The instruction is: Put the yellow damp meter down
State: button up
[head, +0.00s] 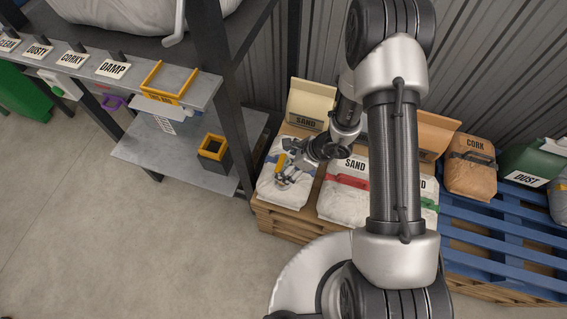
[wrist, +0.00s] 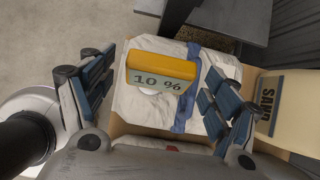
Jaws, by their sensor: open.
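The yellow damp meter (wrist: 163,65) lies on a white sack with a blue band (wrist: 135,98). Its grey display reads 10 %. My gripper (wrist: 155,95) is open, with one finger on each side of the meter and a gap to both. In the head view my gripper (head: 292,174) is over the left white sack (head: 272,190) on the wooden pallet, and the meter shows as a small yellow piece (head: 280,161) beside the fingers. The fingers partly hide the sack there.
A second white sack marked SAND (head: 345,200) is to the right, with a cream SAND bag (head: 310,103) behind. The shelf post (head: 222,100) stands close on the left. A blue pallet (head: 490,235) is further right. The floor in front is clear.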

jog(key=p+v, duration=0.3)
jog(key=v, duration=0.7)
jog(key=s+a+r+n, duration=0.2)
jog(key=r+n, duration=0.4)
jog(key=r, duration=0.5)
jog(key=s+a+r+n, duration=0.15)
jog(key=r+n, duration=0.45)
jog(key=r, duration=0.6)
jog(key=s+d+r+n+t+h, duration=0.2)
jog(key=s+d+r+n+h, duration=0.4)
jog(key=s+d+r+n, duration=0.4)
jog(key=s+r, duration=0.2)
jog(key=s, duration=0.2)
jog(key=shift+d, duration=0.1)
dwell(0.9)
